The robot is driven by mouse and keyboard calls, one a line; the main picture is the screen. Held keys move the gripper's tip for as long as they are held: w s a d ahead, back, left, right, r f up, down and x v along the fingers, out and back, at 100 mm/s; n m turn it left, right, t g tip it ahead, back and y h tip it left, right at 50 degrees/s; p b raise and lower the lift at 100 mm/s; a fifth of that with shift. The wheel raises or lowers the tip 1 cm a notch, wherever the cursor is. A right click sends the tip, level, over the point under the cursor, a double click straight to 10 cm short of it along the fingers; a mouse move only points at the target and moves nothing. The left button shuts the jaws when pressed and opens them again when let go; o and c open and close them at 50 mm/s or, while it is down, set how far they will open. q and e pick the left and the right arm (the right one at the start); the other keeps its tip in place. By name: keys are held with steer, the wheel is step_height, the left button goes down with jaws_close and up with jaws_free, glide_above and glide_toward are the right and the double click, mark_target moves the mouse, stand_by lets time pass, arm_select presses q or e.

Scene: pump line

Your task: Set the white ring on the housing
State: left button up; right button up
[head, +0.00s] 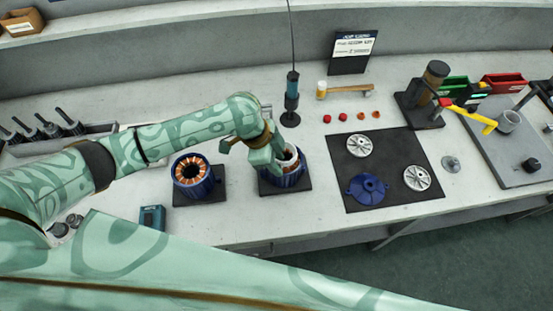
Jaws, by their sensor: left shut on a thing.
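A blue housing (293,180) stands on a dark square pad in the middle of the bench. My left gripper (279,158) is over its open top from the left, shut on the white ring (291,154). Part of the ring shows as a pale curve at the housing's mouth; the fingers hide the rest. I cannot tell whether the ring touches the housing's rim. Another blue housing (208,187) with copper windings inside stands to the left on its own pad. My right gripper is not in view.
A dark mat (390,147) to the right holds two silver discs (359,145) and a blue cover (367,188). A teal box (152,217) sits at the front edge.

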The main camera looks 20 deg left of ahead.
arm_select(q)
steer(key=shift+f, duration=0.35)
stand_by(0.3)
steer(key=o, duration=1.5)
steer(key=shift+r, duration=0.1)
step_height(320, 180, up, 5)
steer(key=p, duration=0.6)
